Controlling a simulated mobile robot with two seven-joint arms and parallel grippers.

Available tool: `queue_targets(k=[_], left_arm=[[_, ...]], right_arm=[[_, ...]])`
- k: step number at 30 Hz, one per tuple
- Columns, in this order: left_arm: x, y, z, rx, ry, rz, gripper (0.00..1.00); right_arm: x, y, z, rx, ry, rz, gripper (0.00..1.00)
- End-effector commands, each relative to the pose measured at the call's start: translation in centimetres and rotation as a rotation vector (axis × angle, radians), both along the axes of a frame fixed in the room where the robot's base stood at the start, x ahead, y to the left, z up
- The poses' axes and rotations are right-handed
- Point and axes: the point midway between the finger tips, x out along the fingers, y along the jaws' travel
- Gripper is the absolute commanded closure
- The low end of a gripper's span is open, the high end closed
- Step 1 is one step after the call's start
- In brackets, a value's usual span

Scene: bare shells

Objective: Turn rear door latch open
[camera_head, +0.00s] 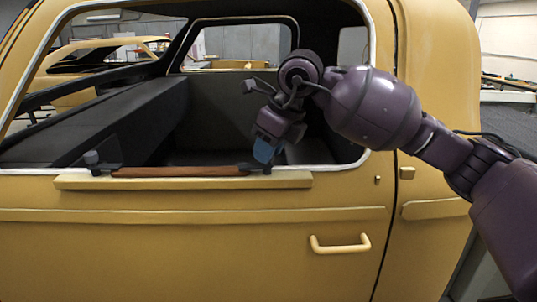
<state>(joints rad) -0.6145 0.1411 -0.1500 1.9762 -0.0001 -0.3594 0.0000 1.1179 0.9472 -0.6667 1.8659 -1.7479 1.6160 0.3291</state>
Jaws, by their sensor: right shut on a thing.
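A yellow door panel (190,270) fills the front, with a large open window above it. A brown bar (180,171) lies along a yellow ledge on the sill, with a dark fitting at each end. The left end fitting carries an upright grey knob (91,158). My right gripper (264,158) reaches down from the right, its blue-tipped fingers shut at the right end fitting (247,168) of the bar. The fingers hide most of what they hold, which looks like the latch knob there. My left gripper is not in view.
A yellow pull handle (340,245) sits low on the door panel. The white-edged window frame rises close around my right arm. A dark seat back fills the interior. Another yellow shell (95,62) stands beyond, and open floor shows at the far right.

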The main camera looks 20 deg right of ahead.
Motion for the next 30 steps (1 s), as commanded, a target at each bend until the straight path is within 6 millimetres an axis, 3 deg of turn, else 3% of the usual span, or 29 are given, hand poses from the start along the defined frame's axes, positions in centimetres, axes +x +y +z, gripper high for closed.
queue_targets(k=[30], left_arm=[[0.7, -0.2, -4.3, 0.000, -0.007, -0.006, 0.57]], right_arm=[[0.4, -0.1, 0.0, 0.002, -0.002, 0.959, 0.94]])
